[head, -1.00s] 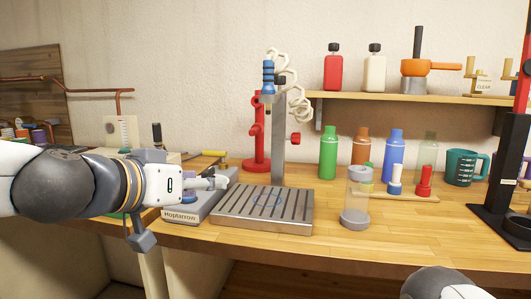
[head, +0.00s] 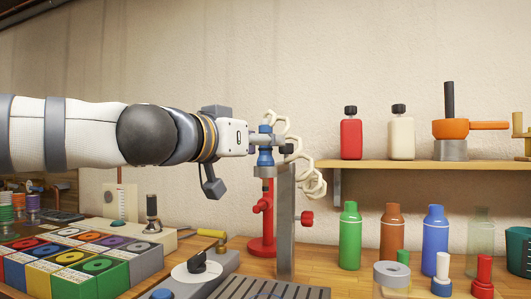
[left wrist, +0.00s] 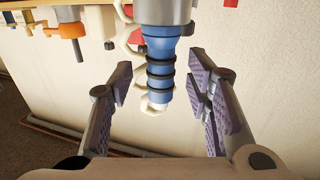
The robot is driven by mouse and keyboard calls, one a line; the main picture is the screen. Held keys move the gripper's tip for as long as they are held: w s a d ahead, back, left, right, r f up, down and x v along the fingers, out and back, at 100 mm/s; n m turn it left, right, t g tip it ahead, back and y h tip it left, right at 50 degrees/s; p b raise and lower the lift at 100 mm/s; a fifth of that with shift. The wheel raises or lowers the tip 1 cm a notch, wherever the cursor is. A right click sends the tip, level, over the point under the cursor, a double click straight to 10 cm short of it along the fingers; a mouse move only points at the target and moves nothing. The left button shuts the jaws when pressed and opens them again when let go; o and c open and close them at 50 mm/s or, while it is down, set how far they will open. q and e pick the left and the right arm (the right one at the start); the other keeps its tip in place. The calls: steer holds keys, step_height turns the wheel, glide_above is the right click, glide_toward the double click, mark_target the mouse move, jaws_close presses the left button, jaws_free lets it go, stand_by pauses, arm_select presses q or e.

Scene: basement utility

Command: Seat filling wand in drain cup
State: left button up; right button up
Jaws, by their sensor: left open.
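The filling wand (head: 265,157) is blue with black rings and a white tip. It hangs upright at the top of the grey post (head: 286,225), beside a cream coiled hose (head: 312,178). In the left wrist view the wand (left wrist: 160,72) sits between my open fingers, with gaps on both sides. My left gripper (head: 270,141) reaches it from the left; its pads also show in the left wrist view (left wrist: 163,88). A red stand (head: 263,230) is below and behind the wand. I cannot tell which thing is the drain cup. My right gripper is out of view.
A slotted metal tray (head: 265,290) lies below the post. A clear cylinder with a grey ring (head: 392,276) stands to its right. Bottles (head: 350,237) line the wall under a shelf (head: 400,170). Colored bins (head: 95,265) are at the lower left.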

mark_target(266, 161)
arm_select(q)
steer(key=shift+x, duration=1.1)
steer(key=shift+s, duration=0.1)
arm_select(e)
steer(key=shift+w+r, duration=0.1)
arm_select(q)
jaws_close()
step_height(266, 161, up, 9)
steer(key=p, duration=0.4)
steer(key=shift+s+r+p, duration=0.1)
steer(key=shift+p, duration=0.25)
steer(key=shift+r, duration=0.4)
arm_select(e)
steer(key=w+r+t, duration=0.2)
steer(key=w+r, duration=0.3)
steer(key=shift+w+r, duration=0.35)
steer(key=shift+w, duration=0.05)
